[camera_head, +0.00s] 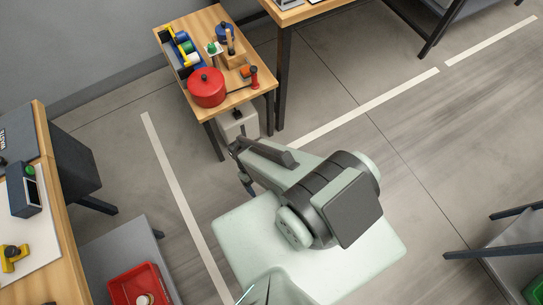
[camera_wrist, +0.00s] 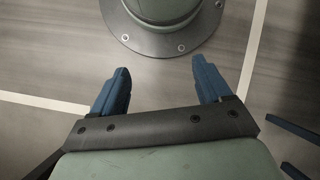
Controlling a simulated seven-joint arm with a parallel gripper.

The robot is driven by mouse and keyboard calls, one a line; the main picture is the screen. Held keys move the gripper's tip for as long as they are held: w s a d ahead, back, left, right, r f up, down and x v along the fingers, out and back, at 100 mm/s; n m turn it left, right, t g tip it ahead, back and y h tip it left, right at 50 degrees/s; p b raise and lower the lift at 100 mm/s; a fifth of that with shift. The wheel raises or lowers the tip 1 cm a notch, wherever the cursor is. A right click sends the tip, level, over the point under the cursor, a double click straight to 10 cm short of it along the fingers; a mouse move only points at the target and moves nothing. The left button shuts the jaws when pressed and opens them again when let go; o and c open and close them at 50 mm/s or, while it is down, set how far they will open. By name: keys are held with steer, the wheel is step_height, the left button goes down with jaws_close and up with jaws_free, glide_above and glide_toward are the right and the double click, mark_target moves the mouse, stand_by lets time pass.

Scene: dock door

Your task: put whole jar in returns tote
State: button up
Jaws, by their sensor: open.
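My gripper (camera_wrist: 161,75) is open in the wrist view, with nothing between its blue fingers. In the head view it points down over bare floor, its fingertips partly hidden by my arm. A red tote (camera_head: 119,288) is at the bottom left on a grey surface. A small round pale thing (camera_head: 145,299) is in it, cut by the frame edge, and I cannot tell if it is a jar. Part of a green tote (camera_head: 535,291) shows at the right edge. No whole jar can be made out with certainty, and no label shows which tote is for returns.
A small wooden table (camera_head: 228,99) at the back holds a red pot (camera_head: 207,87), a blue-and-yellow rack and small items. A workbench (camera_head: 69,268) stands at the left with a dark device (camera_head: 25,196). Open floor with white lines lies between them.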

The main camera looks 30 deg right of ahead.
steer(key=s+d+m, duration=0.2)
steer(key=s+d+r+m+y, duration=0.1)
steer(key=s+m, duration=0.1)
steer(key=shift+d+g, duration=0.35)
steer(key=shift+g, duration=0.05)
